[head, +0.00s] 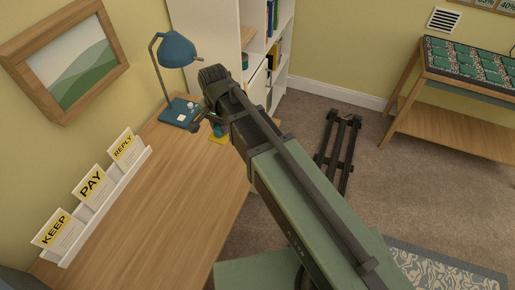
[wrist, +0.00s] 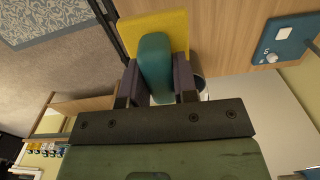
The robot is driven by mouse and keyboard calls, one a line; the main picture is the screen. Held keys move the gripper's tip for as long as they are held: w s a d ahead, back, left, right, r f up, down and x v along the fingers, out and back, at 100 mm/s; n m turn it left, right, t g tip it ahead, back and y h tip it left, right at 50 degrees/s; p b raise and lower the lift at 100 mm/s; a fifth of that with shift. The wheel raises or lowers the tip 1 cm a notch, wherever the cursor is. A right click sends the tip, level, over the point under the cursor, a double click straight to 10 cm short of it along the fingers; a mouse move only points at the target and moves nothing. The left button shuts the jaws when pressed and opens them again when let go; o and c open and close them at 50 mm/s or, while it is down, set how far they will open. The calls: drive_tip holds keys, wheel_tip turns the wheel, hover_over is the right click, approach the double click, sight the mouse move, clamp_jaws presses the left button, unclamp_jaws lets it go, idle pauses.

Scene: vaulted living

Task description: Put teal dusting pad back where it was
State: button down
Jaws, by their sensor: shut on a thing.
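The teal dusting pad (wrist: 155,62) is held between the two dark fingers of my gripper (wrist: 156,75) in the wrist view. A flat yellow piece (wrist: 165,22) shows just beyond the pad; I cannot tell whether the two touch. In the head view, my gripper (head: 207,122) is over the far right part of the wooden desk (head: 185,180). The yellow piece (head: 218,139) shows below it at the desk's right edge. My arm hides much of the pad there.
A blue desk lamp (head: 178,50) stands just left of my gripper, its base also in the wrist view (wrist: 285,40). A white letter rack (head: 105,205) with KEEP, PAY and REPLY cards lines the desk's left side. A white shelf unit (head: 215,40) stands behind. The desk's middle is clear.

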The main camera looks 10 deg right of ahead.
sight(229, 168)
drive_tip(key=shift+w+d, duration=0.2)
drive_tip(key=shift+d, duration=0.15)
drive_tip(key=shift+f+n, duration=0.1)
drive_tip(key=shift+n, duration=0.2)
drive_tip(key=shift+s+a+f+b, duration=0.15)
drive_tip(key=shift+a+f+b, duration=0.1)
drive_tip(key=shift+b, duration=0.1)
wheel_tip(229, 168, down, 20)
drive_tip(key=b, duration=2)
drive_tip(key=shift+r+p, duration=0.3)
drive_tip(key=shift+p, duration=0.05)
drive_tip(key=shift+f, duration=0.25)
drive_tip(key=c, duration=0.9)
unclamp_jaws()
drive_tip(key=shift+r, duration=0.1)
